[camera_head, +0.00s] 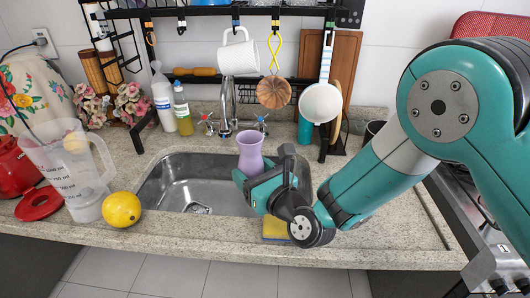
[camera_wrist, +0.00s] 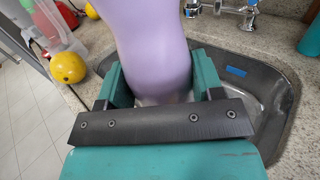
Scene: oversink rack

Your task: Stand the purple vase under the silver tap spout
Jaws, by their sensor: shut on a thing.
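The purple vase (camera_head: 250,152) is upright in my gripper (camera_head: 252,180), over the right part of the sink basin. In the wrist view the vase (camera_wrist: 153,50) fills the space between the two teal fingers of my gripper (camera_wrist: 160,85), which are shut on its lower part. The vase's base is mostly hidden by the gripper. The silver tap (camera_head: 228,105) stands behind the sink, behind and to the left of the vase. Part of the tap (camera_wrist: 222,8) shows at the top of the wrist view. The steel sink (camera_head: 165,190) is open below.
A lemon (camera_head: 122,209) and a clear measuring jug (camera_head: 75,170) stand left of the sink. Soap bottles (camera_head: 182,110) stand behind it. A white mug (camera_head: 238,57), a wooden ladle (camera_head: 273,92) and a white pan (camera_head: 320,102) hang from the rack above. A yellow sponge (camera_head: 275,229) lies at the front edge.

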